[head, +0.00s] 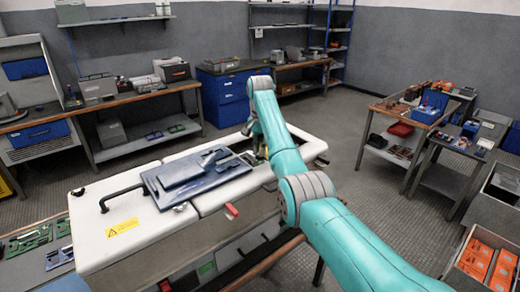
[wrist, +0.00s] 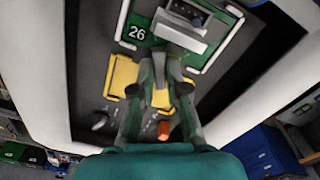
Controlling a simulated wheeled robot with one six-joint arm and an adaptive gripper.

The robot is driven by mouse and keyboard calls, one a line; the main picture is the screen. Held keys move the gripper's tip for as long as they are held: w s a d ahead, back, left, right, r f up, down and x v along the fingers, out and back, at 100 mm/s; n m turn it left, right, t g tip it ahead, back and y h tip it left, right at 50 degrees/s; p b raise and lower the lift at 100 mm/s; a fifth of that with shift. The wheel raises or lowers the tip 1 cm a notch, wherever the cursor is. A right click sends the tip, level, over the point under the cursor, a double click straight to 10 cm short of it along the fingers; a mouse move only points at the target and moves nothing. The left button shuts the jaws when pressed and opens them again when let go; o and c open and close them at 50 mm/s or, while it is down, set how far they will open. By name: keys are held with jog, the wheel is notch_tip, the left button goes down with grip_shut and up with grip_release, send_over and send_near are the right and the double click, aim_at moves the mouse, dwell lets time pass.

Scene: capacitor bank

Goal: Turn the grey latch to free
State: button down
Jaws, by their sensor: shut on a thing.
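The grey latch (wrist: 182,36) is a light grey block in front of a green-framed panel marked 26, at the top of the wrist view. The exact contact is partly hidden by the fingers. In the head view my arm reaches down at the far end of the white cabinet (head: 150,235), and my gripper is mostly hidden there. The latch cannot be made out in that view.
A yellow part (wrist: 123,76) lies behind the fingers, with an orange piece (wrist: 164,130) and a small grey lever (wrist: 99,122) below. White cabinet walls flank the opening. A blue panel (head: 188,178) and black handle (head: 118,196) are on the cabinet top.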

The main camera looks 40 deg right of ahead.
jog(key=n, duration=1.2)
jog(key=shift+n, duration=0.4)
dwell(0.3)
jog(key=c, duration=1.2)
grip_release()
